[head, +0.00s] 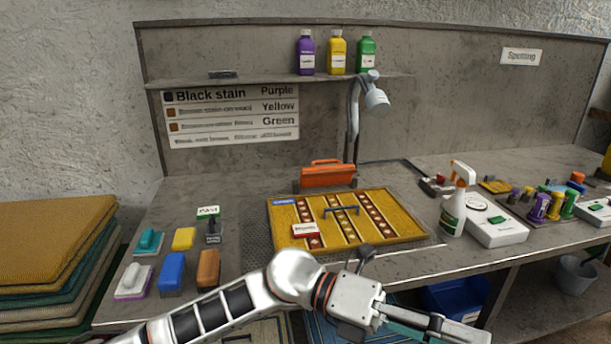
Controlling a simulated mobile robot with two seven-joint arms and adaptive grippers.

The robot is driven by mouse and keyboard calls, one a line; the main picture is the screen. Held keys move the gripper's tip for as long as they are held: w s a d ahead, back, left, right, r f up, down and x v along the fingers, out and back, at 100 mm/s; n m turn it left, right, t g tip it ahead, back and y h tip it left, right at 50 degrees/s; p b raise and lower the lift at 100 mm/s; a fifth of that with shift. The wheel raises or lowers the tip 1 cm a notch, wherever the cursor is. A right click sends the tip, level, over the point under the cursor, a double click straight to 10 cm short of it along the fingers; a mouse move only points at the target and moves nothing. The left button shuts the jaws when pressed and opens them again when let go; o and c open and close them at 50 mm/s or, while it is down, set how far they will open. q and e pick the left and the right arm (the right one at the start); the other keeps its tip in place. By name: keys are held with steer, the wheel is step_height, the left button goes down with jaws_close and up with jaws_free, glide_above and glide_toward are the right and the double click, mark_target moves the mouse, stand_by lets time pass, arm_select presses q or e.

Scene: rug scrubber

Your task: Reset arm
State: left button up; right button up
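My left arm comes in from the bottom left and reaches across the front of the workbench. Its gripper (440,325) points right, low at the bottom edge of the head view, in front of the bench edge and partly cut off. I cannot tell whether its fingers are apart or closed. A teal strip shows beside the fingers, and I cannot tell what it belongs to. My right gripper is not in view. A yellow patterned rug (405,225) lies flat on the bench behind my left arm, with a small red-and-white label block (305,230) on it.
Brushes and sponges (171,270) stand at the bench's left. A white spray bottle (454,200), a white device (497,228) and several colored spools (540,207) stand at the right. An orange tool (327,174) and a lamp (376,98) are behind the rug. A blue bin (455,297) sits below.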

arm_select(q)
steer(key=w+a+r+n+t+h, duration=0.1)
steer(key=w+a+n+t+h, duration=0.4)
steer(key=w+n+t+h, duration=0.55)
steer(key=w+a+f+n+t+y, duration=0.3)
steer(key=a+f+n+t+y, duration=0.35)
steer(key=n, duration=0.35)
steer(key=w+a+f+n+t+y, duration=0.3)
steer(key=a+f+n+t+y, duration=0.25)
steer(key=n+t, duration=0.4)
steer(key=s+a+f+n+g+y, duration=0.2)
steer(key=a+f+n+y, duration=0.25)
steer(key=a+f, duration=0.4)
steer(key=s+a+f+n+g+y, duration=0.1)
steer(key=s+a+f+n+y, duration=0.3)
steer(key=f, duration=0.7)
steer(key=s+a+f+n+g+y, duration=0.3)
steer(key=s+a+f+n+g, duration=0.1)
steer(key=s+a+f, duration=0.6)
step_height(320, 180, down, 2)
steer(key=shift+s+a+f+n, duration=0.15)
steer(key=shift+s+n, duration=0.15)
steer(key=shift+n, duration=0.15)
